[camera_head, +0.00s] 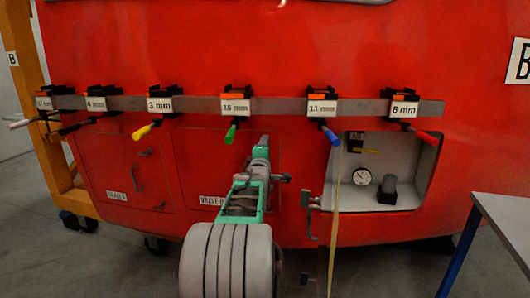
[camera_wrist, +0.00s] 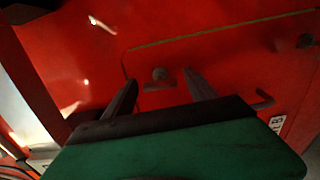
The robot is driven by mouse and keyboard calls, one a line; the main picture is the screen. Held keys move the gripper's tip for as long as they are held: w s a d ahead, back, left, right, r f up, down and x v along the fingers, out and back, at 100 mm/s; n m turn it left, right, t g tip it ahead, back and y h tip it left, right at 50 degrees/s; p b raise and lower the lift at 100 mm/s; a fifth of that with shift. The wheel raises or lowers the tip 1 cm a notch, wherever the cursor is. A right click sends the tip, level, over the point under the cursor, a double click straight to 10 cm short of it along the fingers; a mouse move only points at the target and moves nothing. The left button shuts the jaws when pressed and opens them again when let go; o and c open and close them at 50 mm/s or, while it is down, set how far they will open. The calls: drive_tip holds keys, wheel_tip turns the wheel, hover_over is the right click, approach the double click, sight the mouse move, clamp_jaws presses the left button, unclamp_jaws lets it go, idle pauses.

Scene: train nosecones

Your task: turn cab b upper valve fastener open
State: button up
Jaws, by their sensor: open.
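The valve hatch (camera_head: 205,160) is a red door in the red cab front, with a white label (camera_head: 211,201) at its lower left. My gripper (camera_head: 264,139) is in front of the hatch's upper right part and hides some of it. In the wrist view, my open fingers (camera_wrist: 160,76) point at the red panel. Contact with the fingers cannot be told. A second dark fastener (camera_wrist: 305,41) is at the right.
A rail (camera_head: 270,107) with several tools and size labels runs above the hatch. To the right are a hanging yellow strip (camera_head: 334,225), an open recess with a gauge (camera_head: 362,177), and a grey table (camera_head: 505,218). An orange frame (camera_head: 45,135) stands at the left.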

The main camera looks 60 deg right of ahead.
drive_tip(key=v, duration=0.8)
